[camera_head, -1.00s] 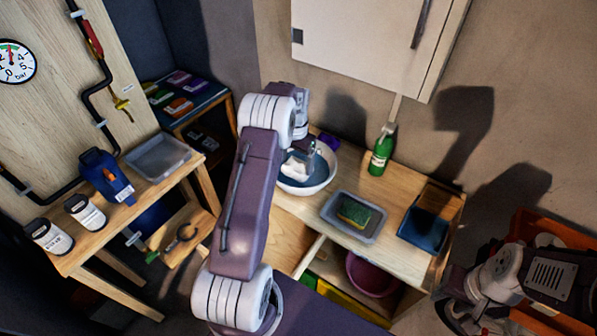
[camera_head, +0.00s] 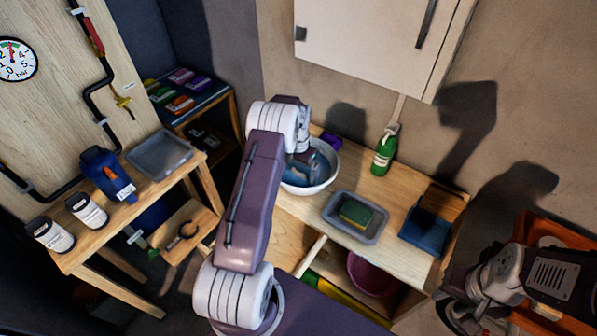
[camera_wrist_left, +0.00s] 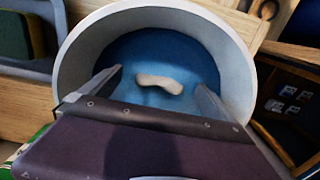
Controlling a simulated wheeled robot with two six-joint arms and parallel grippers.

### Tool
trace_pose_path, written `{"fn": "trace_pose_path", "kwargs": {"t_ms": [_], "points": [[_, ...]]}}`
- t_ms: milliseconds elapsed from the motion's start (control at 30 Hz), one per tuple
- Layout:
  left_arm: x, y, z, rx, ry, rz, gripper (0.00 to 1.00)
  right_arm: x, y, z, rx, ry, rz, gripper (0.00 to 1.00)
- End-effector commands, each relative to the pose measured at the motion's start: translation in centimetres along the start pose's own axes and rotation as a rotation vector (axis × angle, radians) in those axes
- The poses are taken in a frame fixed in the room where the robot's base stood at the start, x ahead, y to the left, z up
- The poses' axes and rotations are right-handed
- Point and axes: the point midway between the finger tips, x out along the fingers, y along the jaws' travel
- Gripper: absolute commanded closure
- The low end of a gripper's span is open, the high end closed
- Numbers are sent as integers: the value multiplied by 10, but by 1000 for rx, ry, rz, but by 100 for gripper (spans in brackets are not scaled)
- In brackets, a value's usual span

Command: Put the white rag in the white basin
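The white basin (camera_head: 308,191) stands on the wooden bench, with a blue inside. The white rag (camera_wrist_left: 160,84) lies in the basin on the blue in the left wrist view; I cannot make it out in the head view. My left gripper (camera_head: 304,168) reaches down into the basin. In the left wrist view its two fingers (camera_wrist_left: 158,92) are spread apart, with the rag visible beyond and between them. My right gripper (camera_head: 458,316) is at the bottom right of the head view, dark and partly cut off, away from the basin.
A grey tray with a green and yellow sponge (camera_head: 356,212) sits right of the basin. A green bottle (camera_head: 383,156) stands behind it. A blue bin (camera_head: 424,232) is at the bench's right end. An orange crate (camera_head: 545,222) stands further right.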

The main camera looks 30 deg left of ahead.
Motion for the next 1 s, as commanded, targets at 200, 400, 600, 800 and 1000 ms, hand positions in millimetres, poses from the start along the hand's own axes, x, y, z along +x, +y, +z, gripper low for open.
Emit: {"fn": "trace_pose_path", "kwargs": {"t_ms": [200, 400, 600, 800, 1000], "points": [[-10, 0, -1, 0, 4, -2, 0, 0, 0, 0, 0, 0, 0, 64], [-60, -1, -2, 0, 7, -3, 0, 4, 0, 0, 0, 0, 0, 64], [-104, 0, -1, 0, 3, -1, 0, 4, 0, 0, 0, 0, 0, 64], [-121, 0, 0, 0, 0, 0, 0, 3, 0, 0, 0, 0, 0, 64], [-126, 16, 6, -2, 7, 0, 0, 3, 0, 0, 0, 0, 0, 64]]}}
